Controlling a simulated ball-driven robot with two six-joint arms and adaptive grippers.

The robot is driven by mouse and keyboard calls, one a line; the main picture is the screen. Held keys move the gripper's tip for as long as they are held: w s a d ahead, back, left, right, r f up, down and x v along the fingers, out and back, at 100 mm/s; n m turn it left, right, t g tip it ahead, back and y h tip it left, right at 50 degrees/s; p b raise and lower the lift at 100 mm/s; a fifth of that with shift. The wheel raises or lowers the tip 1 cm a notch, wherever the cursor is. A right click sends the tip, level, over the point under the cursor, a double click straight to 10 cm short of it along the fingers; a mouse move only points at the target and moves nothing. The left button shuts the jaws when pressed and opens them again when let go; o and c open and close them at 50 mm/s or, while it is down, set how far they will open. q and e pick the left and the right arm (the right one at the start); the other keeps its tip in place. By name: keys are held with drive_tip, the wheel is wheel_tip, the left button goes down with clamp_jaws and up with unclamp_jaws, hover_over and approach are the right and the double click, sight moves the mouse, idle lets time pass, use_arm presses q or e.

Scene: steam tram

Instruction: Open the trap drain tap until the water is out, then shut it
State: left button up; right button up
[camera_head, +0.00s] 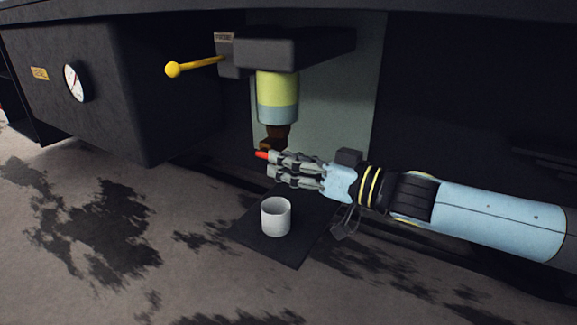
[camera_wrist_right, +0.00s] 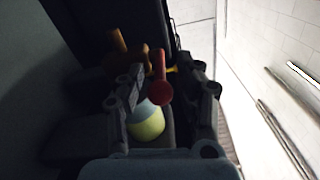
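The trap (camera_head: 278,98) is an upright cylinder, yellow-green above and pale blue below, hanging under a dark bracket. I cannot tell whether the blue part is water. The brown drain tap (camera_head: 277,135) is at its foot, with a red handle (camera_head: 262,155) pointing left in the head view. My right gripper (camera_head: 270,163) is at the handle, coming from the right. In the right wrist view the red handle (camera_wrist_right: 160,82) lies between the parted fingers of the right gripper (camera_wrist_right: 168,92), with gaps on both sides. My left gripper is not in view.
A white cup (camera_head: 276,217) stands on a dark mat (camera_head: 293,252) below the tap. A yellow ball-ended lever (camera_head: 173,69) sticks out left of the bracket (camera_head: 265,52). A dark box with a gauge (camera_head: 75,82) is farther left. The ground in front is clear.

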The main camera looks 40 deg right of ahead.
clamp_jaws()
